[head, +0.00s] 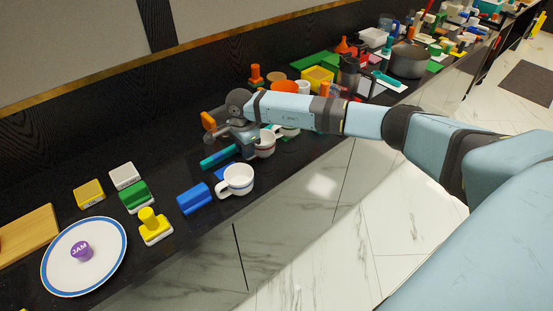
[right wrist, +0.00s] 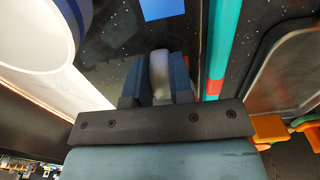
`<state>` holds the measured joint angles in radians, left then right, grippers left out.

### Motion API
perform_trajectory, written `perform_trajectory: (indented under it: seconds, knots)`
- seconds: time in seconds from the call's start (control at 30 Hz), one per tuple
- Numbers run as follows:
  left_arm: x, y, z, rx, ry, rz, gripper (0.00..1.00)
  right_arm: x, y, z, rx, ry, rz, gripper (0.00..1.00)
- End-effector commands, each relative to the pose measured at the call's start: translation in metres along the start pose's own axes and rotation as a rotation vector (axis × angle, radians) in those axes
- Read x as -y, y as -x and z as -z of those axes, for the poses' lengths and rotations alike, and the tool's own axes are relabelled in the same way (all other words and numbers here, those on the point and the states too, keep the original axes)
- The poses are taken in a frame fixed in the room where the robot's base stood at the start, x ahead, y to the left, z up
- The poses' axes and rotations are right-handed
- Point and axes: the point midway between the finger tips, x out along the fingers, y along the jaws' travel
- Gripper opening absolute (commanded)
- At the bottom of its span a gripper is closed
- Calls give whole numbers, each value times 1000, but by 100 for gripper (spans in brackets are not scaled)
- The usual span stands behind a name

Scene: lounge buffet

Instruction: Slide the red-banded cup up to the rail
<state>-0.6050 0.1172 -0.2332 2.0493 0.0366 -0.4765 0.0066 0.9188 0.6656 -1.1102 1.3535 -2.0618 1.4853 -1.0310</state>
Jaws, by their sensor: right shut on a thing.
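The red-banded cup (head: 266,146) is white with a dark reddish band and stands on the dark counter, partly hidden by my right gripper. My right gripper (head: 249,143) points down beside it. In the right wrist view its fingers (right wrist: 158,80) are shut on a pale upright piece that looks like the cup's handle.
A white cup (head: 237,180) stands near the counter's front edge, beside a blue block (head: 194,198). Another white cup (head: 289,128) is behind the red-banded one. A blue-rimmed plate (head: 118,249) and several blocks lie at left. Crowded items and a pot (head: 409,62) are farther right.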

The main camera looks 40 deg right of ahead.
Motion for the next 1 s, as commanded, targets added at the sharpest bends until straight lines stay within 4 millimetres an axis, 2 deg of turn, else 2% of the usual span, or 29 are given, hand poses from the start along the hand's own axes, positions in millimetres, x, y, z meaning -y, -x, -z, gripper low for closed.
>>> perform_trajectory:
  seconds: [0.4, 0.73, 0.77, 0.87, 1.0]
  knots:
    - [0, -3, -1, -14, -10, -4, 43, 16, -1, -3, 1, 2, 1, 0]
    - [1, -3, -2, -10, -11, -4, 43, 17, 0, -3, 0, 1, 0, 0]
    - [1, -3, -2, -9, -11, -4, 43, 17, 0, -3, 0, 1, 0, 26]
    - [0, -4, -3, -8, -9, -4, 43, 17, 0, -3, 0, 1, 0, 49]
    - [-1, -4, -3, -8, -4, -4, 43, 16, 0, -3, 0, 1, 0, 51]
